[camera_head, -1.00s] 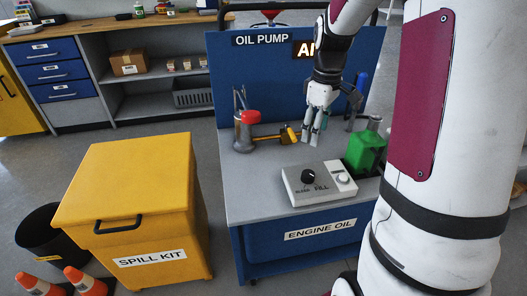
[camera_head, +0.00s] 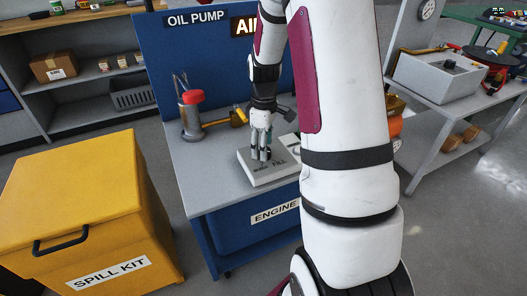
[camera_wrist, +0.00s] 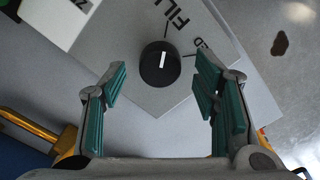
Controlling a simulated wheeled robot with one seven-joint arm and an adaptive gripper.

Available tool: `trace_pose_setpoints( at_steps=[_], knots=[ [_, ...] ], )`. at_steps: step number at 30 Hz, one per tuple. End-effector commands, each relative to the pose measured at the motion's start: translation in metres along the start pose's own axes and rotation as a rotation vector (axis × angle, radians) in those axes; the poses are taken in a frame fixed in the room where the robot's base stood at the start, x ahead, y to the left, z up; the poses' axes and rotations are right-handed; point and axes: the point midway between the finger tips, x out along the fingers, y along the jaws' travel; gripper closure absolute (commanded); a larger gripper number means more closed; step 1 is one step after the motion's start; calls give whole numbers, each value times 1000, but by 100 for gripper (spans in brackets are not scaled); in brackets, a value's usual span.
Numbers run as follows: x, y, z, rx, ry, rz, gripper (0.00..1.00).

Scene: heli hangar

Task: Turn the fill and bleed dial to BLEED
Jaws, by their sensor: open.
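The grey control box (camera_head: 258,175) sits on the oil pump bench. Its round black dial (camera_wrist: 160,63) shows in the wrist view, with a white pointer line directed up toward the tick by the FILL label (camera_wrist: 167,17). The partly cut off BLEED label (camera_wrist: 203,46) is to the right of the dial. My gripper (camera_head: 262,156) points down over the box and hides the dial in the head view. In the wrist view its green-padded fingers are open, one on each side of the dial, with clear gaps.
The bench top (camera_head: 205,165) holds a metal can with a red top (camera_head: 192,98) and a yellow-handled tool (camera_head: 222,120) left of my gripper. A yellow spill kit bin (camera_head: 75,190) stands to the left. Another table (camera_head: 455,85) stands at right.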

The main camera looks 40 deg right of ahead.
Motion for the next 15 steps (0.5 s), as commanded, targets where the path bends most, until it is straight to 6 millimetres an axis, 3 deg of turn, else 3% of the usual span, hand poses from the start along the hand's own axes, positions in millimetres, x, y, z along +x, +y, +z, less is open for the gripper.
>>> trace_pose_setpoints(
  at_steps=[4, 14, 15],
  knots=[
    [12, 0, 0, 0, 0, -1, 45],
    [14, 0, 0, 1, 0, 0, 45],
    [14, 0, 0, 1, 0, 0, 52]
  ],
)
